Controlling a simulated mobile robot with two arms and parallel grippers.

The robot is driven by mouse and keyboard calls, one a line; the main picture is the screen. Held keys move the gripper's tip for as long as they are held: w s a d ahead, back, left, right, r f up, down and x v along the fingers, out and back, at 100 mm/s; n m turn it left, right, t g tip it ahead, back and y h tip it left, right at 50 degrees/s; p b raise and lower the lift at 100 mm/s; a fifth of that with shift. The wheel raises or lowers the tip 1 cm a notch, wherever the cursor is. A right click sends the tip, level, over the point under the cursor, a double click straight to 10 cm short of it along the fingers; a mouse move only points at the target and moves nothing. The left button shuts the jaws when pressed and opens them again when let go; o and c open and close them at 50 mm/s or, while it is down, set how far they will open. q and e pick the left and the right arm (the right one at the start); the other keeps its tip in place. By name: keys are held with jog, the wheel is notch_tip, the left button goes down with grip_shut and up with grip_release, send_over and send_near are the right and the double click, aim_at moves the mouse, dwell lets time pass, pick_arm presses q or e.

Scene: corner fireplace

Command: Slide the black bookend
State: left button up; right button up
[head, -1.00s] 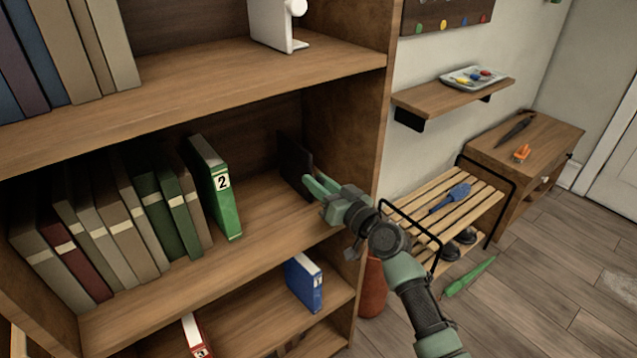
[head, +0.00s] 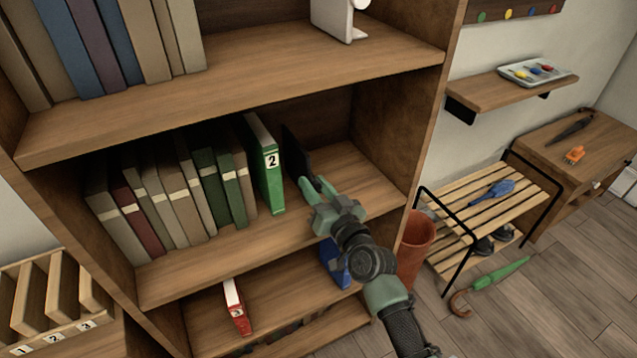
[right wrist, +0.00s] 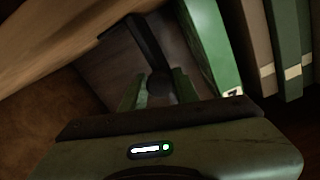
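The black bookend (head: 294,150) stands upright on the middle shelf, just right of the green binder marked 2 (head: 268,172). I cannot tell whether they touch. My right gripper (head: 318,184) is at the bookend's front edge, with its two green fingers apart. In the right wrist view the bookend (right wrist: 150,45) runs down between the gripper's fingers (right wrist: 158,88), and the green binder (right wrist: 213,45) is to its right. Whether the fingers press on the bookend is not clear. My left gripper is not in view.
A row of books (head: 170,200) leans left of the binder. The shelf right of the bookend is bare up to the side wall (head: 395,130). A blue binder (head: 335,262) and a red binder (head: 236,305) stand below. A slatted rack (head: 490,200) is at right.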

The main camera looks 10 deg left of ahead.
jog(key=shift+o, duration=1.1)
jog(key=v, duration=0.8)
jog(key=shift+w, duration=0.1)
